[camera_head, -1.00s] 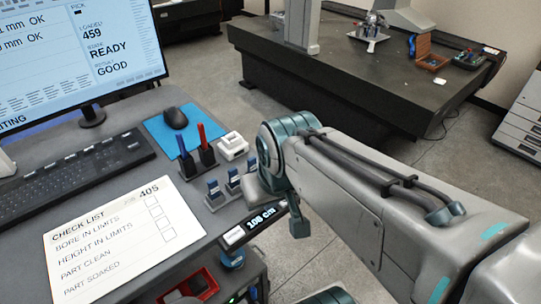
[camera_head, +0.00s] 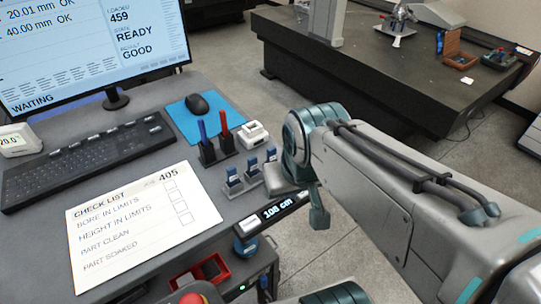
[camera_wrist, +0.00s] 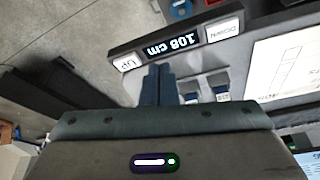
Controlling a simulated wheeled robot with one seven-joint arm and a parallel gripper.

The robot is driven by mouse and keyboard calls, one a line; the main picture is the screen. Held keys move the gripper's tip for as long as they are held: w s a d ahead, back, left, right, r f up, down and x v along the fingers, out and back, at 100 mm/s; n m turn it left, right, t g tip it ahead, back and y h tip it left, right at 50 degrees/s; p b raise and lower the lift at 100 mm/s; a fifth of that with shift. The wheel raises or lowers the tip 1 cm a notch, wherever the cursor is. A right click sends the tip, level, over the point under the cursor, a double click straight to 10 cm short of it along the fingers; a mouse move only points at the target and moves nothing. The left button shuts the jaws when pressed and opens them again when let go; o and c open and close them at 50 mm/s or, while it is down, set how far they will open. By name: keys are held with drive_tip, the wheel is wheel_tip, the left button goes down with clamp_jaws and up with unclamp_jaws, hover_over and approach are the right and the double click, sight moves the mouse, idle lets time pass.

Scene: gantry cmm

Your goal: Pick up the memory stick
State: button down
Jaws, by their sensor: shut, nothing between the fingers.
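Three small blue memory sticks stand upright in grey holders on the desk: left (camera_head: 232,175), middle (camera_head: 252,164) and right (camera_head: 271,154). I cannot tell which one the task means. My arm hangs over the desk edge just right of them in the head view, where I cannot make out the fingertips. In the wrist view my gripper's dark blue fingers (camera_wrist: 158,85) are together and empty. Two sticks in their holders (camera_wrist: 190,97) (camera_wrist: 222,95) show beside the fingers, partly hidden by the gripper body.
A pen holder (camera_head: 216,148) with a blue and a red pen and a white block (camera_head: 254,133) stand behind the sticks. The desk's height panel (camera_head: 270,215) is at the front edge.

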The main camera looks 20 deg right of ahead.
idle(0.3)
drive_tip(key=c, duration=1.8)
unclamp_jaws()
drive_tip(key=o, duration=0.4)
drive_tip(key=shift+w+r, duration=0.3)
drive_tip(key=shift+r, duration=0.05)
drive_tip(key=shift+c, duration=0.2)
wheel_tip(320, 180, up, 12)
drive_tip(key=m+g, duration=0.4)
drive_tip(key=m, duration=1)
hover_over(272, 149)
wheel_tip(272, 149, down, 8)
drive_tip(key=shift+f, duration=0.1)
drive_tip(key=shift+f+p, duration=0.65)
drive_tip(key=shift+f, duration=2)
